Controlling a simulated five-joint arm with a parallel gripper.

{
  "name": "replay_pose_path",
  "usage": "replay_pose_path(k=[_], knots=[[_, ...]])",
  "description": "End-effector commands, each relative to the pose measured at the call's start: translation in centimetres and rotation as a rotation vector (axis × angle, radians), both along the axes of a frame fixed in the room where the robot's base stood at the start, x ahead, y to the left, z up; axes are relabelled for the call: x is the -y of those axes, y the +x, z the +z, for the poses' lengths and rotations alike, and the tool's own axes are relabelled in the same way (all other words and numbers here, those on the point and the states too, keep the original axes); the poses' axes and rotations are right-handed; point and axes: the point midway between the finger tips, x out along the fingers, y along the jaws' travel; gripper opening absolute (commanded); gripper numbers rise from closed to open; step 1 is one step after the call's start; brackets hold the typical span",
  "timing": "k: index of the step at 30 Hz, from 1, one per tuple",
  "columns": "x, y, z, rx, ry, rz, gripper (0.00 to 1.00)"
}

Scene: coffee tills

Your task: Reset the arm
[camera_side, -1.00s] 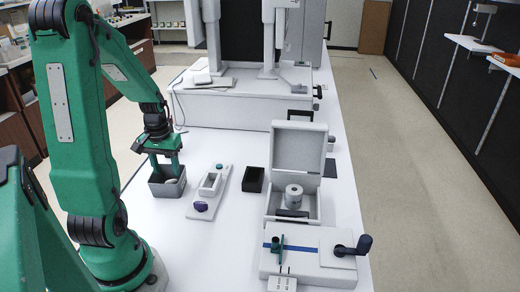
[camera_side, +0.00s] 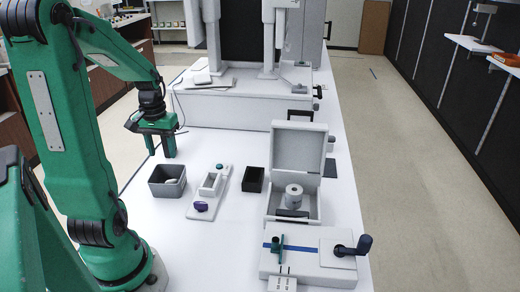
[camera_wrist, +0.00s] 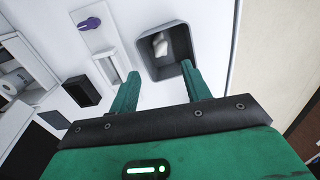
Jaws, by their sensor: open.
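My gripper (camera_side: 160,154) is raised above the white table, behind the grey bin in the side view. Its two green fingers are apart with nothing between them. In the wrist view my gripper (camera_wrist: 160,82) shows its fingers spread, one tip over the near edge of the bin and the other beside it. The grey bin (camera_side: 167,187) stands on the table with a small white object (camera_side: 171,181) inside; the bin (camera_wrist: 150,70) and white object (camera_wrist: 161,44) also show in the wrist view.
Right of the bin are a white fixture (camera_side: 207,190) with a purple knob (camera_side: 201,207), a black open box (camera_side: 253,179), an open-lidded case (camera_side: 299,150) holding a white roll (camera_side: 293,196), and a cranked device (camera_side: 315,260). A large machine (camera_side: 240,105) stands behind.

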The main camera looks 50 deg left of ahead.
Motion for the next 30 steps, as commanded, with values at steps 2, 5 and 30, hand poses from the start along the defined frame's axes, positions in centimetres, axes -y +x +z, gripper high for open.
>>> replay_pose_path(k=[2,5,30], knots=[[0.0,0.0,0.0,0.0,0.0,-0.001,0.48],[0.2,0.2,0.1,0.004,0.004,-0.008,0.48],[17.3,4.1,8.9,0.292,0.176,-0.533,0.48]])
